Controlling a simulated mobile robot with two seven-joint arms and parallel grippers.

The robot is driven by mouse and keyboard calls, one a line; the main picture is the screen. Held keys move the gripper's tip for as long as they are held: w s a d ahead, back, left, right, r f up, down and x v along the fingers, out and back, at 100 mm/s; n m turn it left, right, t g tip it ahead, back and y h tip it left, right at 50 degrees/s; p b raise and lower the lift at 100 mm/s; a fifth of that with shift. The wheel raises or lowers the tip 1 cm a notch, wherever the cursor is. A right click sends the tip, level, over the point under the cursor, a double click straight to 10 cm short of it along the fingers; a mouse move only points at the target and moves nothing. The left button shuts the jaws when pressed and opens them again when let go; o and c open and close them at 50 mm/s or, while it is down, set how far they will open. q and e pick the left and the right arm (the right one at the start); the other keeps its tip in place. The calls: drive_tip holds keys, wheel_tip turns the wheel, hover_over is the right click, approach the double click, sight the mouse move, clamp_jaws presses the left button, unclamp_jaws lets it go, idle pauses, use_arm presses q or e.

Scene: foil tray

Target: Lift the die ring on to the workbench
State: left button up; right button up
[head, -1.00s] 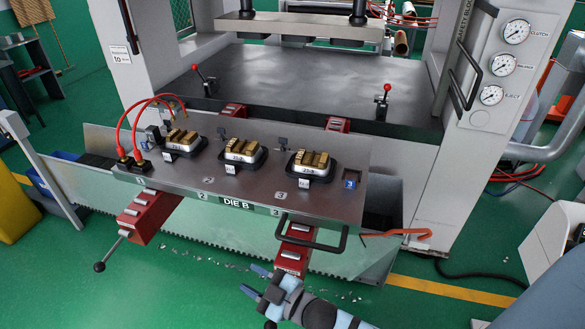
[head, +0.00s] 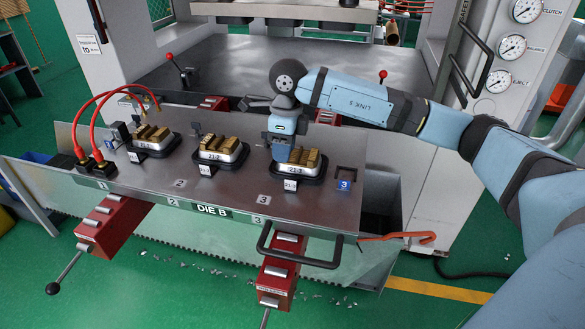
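Three die units stand in a row on the steel die plate (head: 235,203) marked DIE B. They are 21-1 (head: 153,138), 21-2 (head: 221,150) and 21-3 (head: 300,160), each with brass blocks inside a silver ring on a black base. I cannot tell which part the task calls the die ring. My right gripper (head: 281,150) points down at the back left of unit 21-3, close to or touching its ring. Its fingertips are partly hidden behind the brass, so whether it is closed on anything is unclear. My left gripper and a workbench are not seen.
Red hoses (head: 88,118) arch over the plate's left end. A black handle (head: 305,258) and red clamps (head: 112,225) stick out in front. An orange hook bar (head: 410,238) lies at the right. The press bed (head: 240,75) behind is mostly bare.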

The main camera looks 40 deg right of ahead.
drive_tip(key=d+h, duration=0.1)
drive_tip(key=d, duration=0.1)
hover_over(291, 180)
drive_tip(key=f, duration=0.7)
drive_tip(key=shift+s+a+p, duration=0.1)
drive_tip(key=shift+s+p, duration=0.15)
drive_tip(key=shift+p, duration=0.1)
drive_tip(key=shift+w+f+p, duration=0.2)
drive_tip(key=shift+f+p, duration=0.1)
drive_tip(key=shift+f, duration=1.05)
drive_tip(key=shift+w+f+p, duration=0.15)
drive_tip(key=shift+f+p, duration=0.1)
drive_tip(key=shift+f, duration=1.1)
clamp_jaws()
